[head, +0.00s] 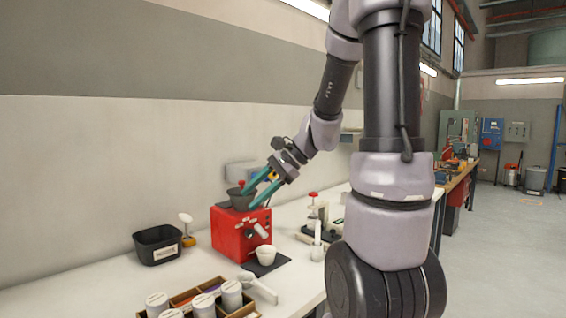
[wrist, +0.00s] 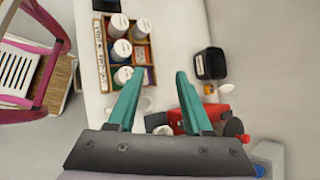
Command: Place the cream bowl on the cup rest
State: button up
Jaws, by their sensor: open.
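The cream bowl (head: 266,255) is small and upright, in front of the red machine (head: 228,243). It appears to stand on a dark flat plate (head: 278,264) at the machine's foot, which may be the cup rest; I cannot tell for sure. My gripper (head: 248,198) is open and empty, its teal fingers near the machine's top and dark hopper, above and apart from the bowl. In the wrist view my gripper (wrist: 157,78) has its fingers wide apart. The red machine (wrist: 218,111) is partly hidden behind the right finger there.
A black bin (head: 158,246) stands left of the machine. A wooden organizer with several white-lidded jars (wrist: 126,50) is at the bench's near side. A white-handled tool (head: 259,287) lies in front of the plate. More tools stand to the right. The wall is close behind.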

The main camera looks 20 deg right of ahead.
jog(key=s+d+r+n+t+h, duration=0.2)
jog(key=s+r+n+h, duration=0.4)
jog(key=s+r+n, duration=0.4)
jog(key=shift+s+d+t+h, duration=0.25)
jog(key=shift+s+t+h, duration=0.15)
jog(key=shift+s+t, duration=0.55)
